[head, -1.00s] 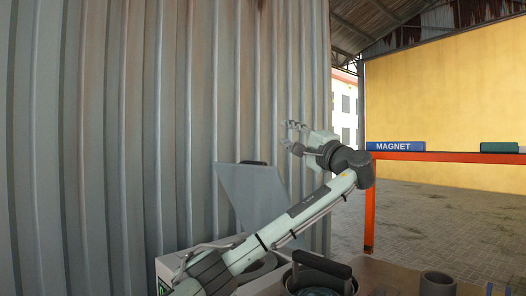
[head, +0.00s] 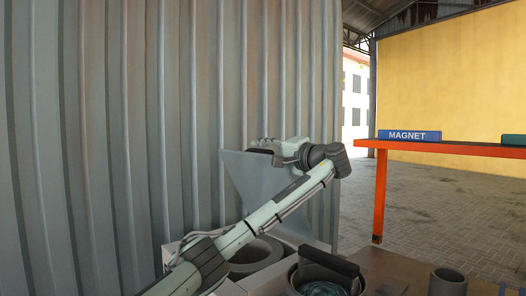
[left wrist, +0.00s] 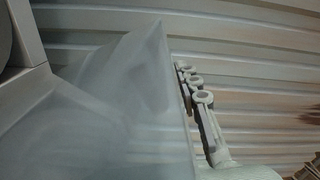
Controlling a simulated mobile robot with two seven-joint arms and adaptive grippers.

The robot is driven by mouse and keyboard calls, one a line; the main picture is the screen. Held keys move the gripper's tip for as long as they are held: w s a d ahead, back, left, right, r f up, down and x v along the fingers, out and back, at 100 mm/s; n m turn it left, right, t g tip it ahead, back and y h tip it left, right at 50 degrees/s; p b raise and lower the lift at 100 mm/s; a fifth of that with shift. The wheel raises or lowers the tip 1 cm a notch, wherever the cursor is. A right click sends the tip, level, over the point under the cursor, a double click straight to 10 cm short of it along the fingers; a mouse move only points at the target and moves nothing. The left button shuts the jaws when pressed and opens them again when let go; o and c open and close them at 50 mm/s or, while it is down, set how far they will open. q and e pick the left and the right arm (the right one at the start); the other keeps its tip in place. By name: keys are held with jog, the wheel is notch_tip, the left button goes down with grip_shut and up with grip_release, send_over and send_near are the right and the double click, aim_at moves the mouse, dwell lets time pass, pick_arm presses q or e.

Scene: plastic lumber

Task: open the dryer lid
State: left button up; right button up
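The dryer (head: 172,256) is a pale box low in the head view, with a round opening (head: 255,256) on top. Its grey lid (head: 252,182) stands raised behind the opening, leaning against or close to the corrugated wall. My left gripper (head: 262,145) is at the lid's upper edge, partly hidden by it. In the left wrist view the lid (left wrist: 125,100) fills the left and middle, and the gripper fingers (left wrist: 192,82) lie right beside its edge. Contact and finger gap are unclear. My right gripper is not in view.
A corrugated metal wall (head: 110,130) stands close behind the dryer. A dark round container (head: 325,276) with a bar across it and a grey cup (head: 447,282) stand to the right. Farther right is an orange-framed table (head: 380,195) with a blue MAGNET box (head: 408,135).

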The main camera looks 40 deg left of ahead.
pick_arm(q)
grip_shut()
jog(key=shift+a, duration=0.1)
dwell(0.4)
